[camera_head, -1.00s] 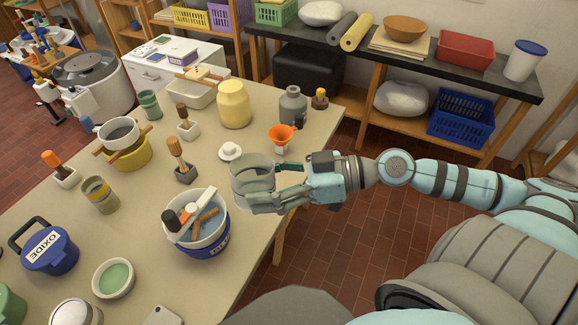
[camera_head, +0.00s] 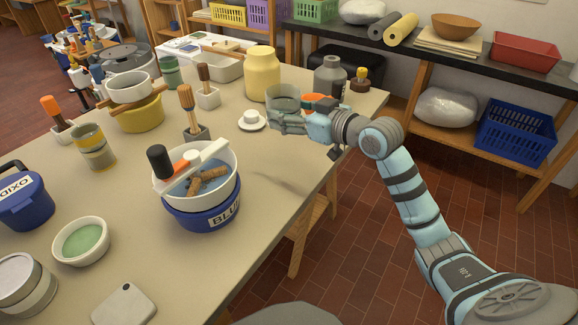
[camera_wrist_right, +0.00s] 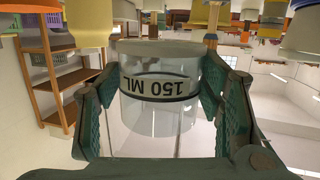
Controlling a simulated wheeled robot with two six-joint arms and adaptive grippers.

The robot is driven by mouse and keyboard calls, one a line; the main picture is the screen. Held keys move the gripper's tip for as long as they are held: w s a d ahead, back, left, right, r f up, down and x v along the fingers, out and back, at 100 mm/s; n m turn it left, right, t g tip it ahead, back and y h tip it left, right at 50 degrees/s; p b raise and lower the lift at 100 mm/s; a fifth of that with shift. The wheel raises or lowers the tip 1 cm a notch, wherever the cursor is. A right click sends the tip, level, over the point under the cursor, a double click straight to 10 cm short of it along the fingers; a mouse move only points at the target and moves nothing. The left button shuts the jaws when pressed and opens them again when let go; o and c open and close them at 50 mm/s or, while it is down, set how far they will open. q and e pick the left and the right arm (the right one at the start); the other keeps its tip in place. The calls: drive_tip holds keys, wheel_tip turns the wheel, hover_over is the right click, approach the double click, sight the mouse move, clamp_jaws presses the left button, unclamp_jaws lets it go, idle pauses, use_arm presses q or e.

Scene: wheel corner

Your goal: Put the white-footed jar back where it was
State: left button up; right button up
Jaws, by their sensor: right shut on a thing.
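My right gripper (camera_head: 283,116) is shut on a clear glass jar (camera_head: 283,97) and holds it near the back right of the table (camera_head: 262,205). In the right wrist view the jar (camera_wrist_right: 160,85) sits between the two green-padded fingers (camera_wrist_right: 160,110), and its dark band reads 150 ML upside down. In the head view the jar is in front of the yellow jar (camera_head: 262,72) and the orange funnel (camera_head: 318,101); the gripper partly hides the funnel. My left gripper is not in view.
A small white piece on a white disc (camera_head: 251,121) stands left of the gripper. A grey bottle (camera_head: 330,75) and a brown-based knob-topped pot (camera_head: 359,78) stand behind it. A blue bucket with a white bowl (camera_head: 205,210) stands nearer. The table's right front stretch is bare.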

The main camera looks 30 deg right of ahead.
sight(291, 164)
wheel_tip(291, 164, down, 12)
drive_tip(key=b, duration=0.4)
drive_tip(key=shift+f, duration=0.25)
drive_tip(key=shift+r, duration=0.1)
drive_tip(key=o, duration=0.9)
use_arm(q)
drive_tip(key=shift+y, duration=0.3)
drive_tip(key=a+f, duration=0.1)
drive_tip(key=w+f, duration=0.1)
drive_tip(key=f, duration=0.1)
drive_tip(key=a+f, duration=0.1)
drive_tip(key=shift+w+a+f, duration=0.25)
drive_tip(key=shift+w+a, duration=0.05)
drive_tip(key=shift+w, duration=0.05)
use_arm(e)
drive_tip(key=o, duration=0.4)
drive_tip(key=shift+o, duration=0.2)
